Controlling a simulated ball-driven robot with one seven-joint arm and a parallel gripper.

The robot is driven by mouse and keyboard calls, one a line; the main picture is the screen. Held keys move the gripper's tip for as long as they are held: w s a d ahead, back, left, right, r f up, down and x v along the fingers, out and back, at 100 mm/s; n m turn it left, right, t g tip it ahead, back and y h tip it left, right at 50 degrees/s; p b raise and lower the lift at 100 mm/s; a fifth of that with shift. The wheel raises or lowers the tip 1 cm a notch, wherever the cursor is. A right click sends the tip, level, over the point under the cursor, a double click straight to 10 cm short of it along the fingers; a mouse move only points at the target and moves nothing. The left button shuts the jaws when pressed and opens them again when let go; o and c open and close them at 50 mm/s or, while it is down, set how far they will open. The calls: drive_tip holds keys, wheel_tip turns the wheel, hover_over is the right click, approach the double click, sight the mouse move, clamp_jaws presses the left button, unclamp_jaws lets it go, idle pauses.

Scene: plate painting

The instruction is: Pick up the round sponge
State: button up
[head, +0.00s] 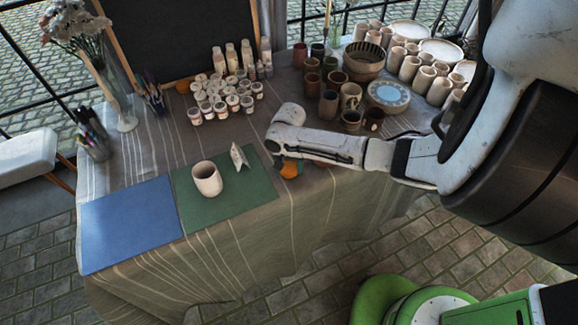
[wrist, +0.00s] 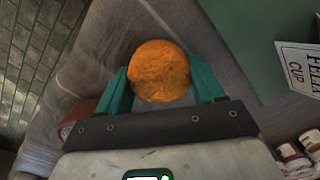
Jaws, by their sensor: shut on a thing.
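The round orange sponge (wrist: 160,72) is between the two teal fingers of my gripper (wrist: 162,84) in the wrist view. The fingers are shut on it, one at each side. In the head view the sponge (head: 290,170) shows partly below my gripper, near the front edge of the table, just right of the green mat. My arm hides part of it. Whether it touches the tablecloth is hard to tell.
A beige cup (head: 206,179) and a small folded card (head: 239,157) stand on the green mat (head: 225,205). A blue mat (head: 125,225) lies to the left. Paint jars (head: 225,95) and several cups (head: 330,103) stand behind my gripper.

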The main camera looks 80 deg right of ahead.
sight(289, 165)
drive_tip(key=shift+r, duration=0.35)
wheel_tip(289, 165, up, 2)
drive_tip(key=shift+s+r, duration=0.1)
drive_tip(key=shift+r, duration=0.15)
drive_tip(key=s+a+r, duration=0.1)
drive_tip(key=s+r, duration=0.8)
drive_tip(key=s, duration=0.4)
drive_tip(key=shift+s+a+r+b, duration=0.15)
drive_tip(key=shift+s+r+b, duration=0.1)
drive_tip(key=shift+s+b, duration=0.2)
